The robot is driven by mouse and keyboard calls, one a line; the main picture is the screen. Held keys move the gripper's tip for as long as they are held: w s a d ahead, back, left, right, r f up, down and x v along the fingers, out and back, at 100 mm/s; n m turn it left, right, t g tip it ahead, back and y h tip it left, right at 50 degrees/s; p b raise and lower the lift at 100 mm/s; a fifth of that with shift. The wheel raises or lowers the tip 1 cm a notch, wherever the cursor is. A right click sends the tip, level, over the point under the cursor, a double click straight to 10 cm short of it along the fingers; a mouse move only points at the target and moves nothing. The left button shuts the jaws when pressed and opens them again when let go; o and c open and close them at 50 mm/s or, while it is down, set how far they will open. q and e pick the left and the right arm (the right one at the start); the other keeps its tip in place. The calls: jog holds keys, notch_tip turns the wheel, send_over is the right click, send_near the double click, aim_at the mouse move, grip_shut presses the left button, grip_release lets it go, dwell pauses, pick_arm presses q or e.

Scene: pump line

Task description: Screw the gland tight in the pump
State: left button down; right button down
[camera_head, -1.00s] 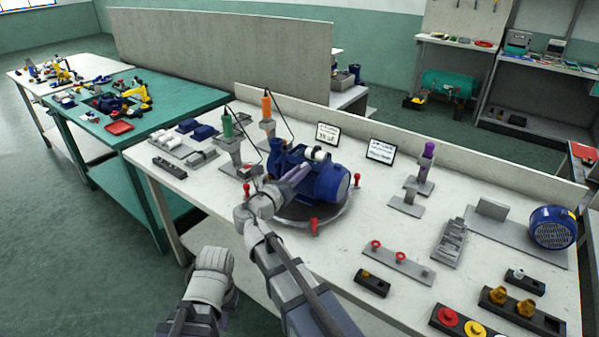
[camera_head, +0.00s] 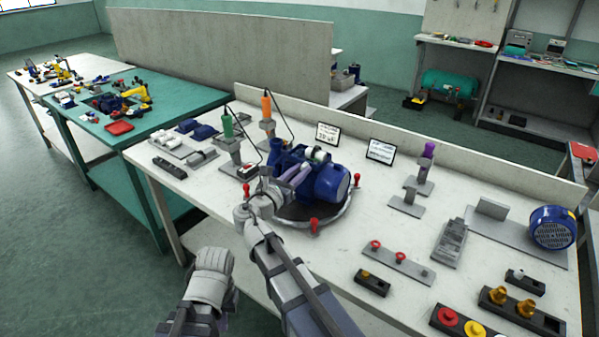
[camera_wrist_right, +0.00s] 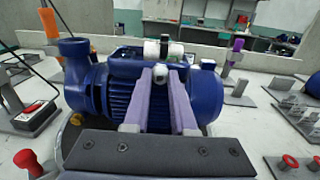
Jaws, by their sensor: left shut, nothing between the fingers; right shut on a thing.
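The blue pump (camera_head: 325,183) lies on a dark round plate on the white bench and also fills the middle of the right wrist view (camera_wrist_right: 90,82). The pale gland (camera_head: 317,154) sits at the top of the pump; its whitish body shows in the right wrist view (camera_wrist_right: 165,48). My right gripper (camera_head: 304,170) reaches over the pump from the front. In the right wrist view, its purple fingers (camera_wrist_right: 169,74) are shut on the gland; the exact contact is partly hidden. My left gripper (camera_head: 226,318) is low in front of the bench, mostly hidden by its wrist, shut and empty.
Red clamp knobs (camera_head: 314,225) stand around the round plate. Green (camera_head: 228,124) and orange (camera_head: 266,104) handled tools stand behind left, with a purple one (camera_head: 428,150) to the right.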

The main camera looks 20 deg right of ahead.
jog(key=shift+m, duration=1.7)
jog(key=shift+m, duration=1.1)
jog(key=c, duration=1.2)
grip_release()
jog(key=shift+m, duration=0.3)
jog(key=o, duration=0.4)
